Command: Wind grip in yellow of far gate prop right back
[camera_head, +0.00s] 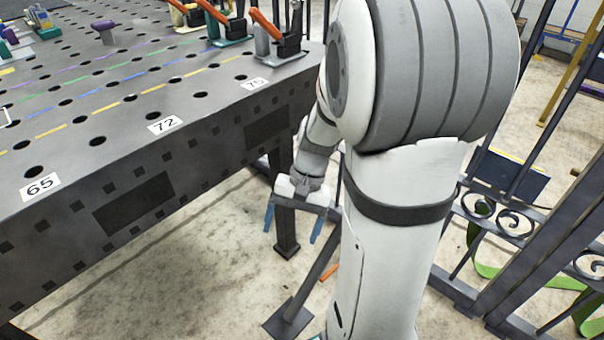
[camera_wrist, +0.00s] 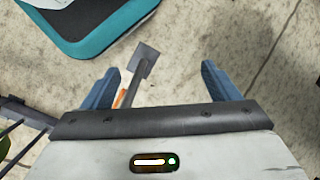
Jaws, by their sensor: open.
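My gripper (camera_head: 293,222) hangs open and empty between the table and the scroll gate (camera_head: 500,222), fingers pointing down. In the wrist view my gripper (camera_wrist: 160,69) has its two blue fingers wide apart. A dark prop (camera_head: 312,275) with a square foot plate (camera_head: 288,320) slants up from the floor below it. An orange grip (camera_head: 330,272) shows by this prop. No yellow grip can be made out clearly.
A dark steel table (camera_head: 100,170) with holes fills the left; clamps with orange handles (camera_head: 268,24) stand on its far edge. A yellow bar (camera_head: 570,75) slants behind the gate at right. Green strips (camera_head: 490,262) lie by the gate.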

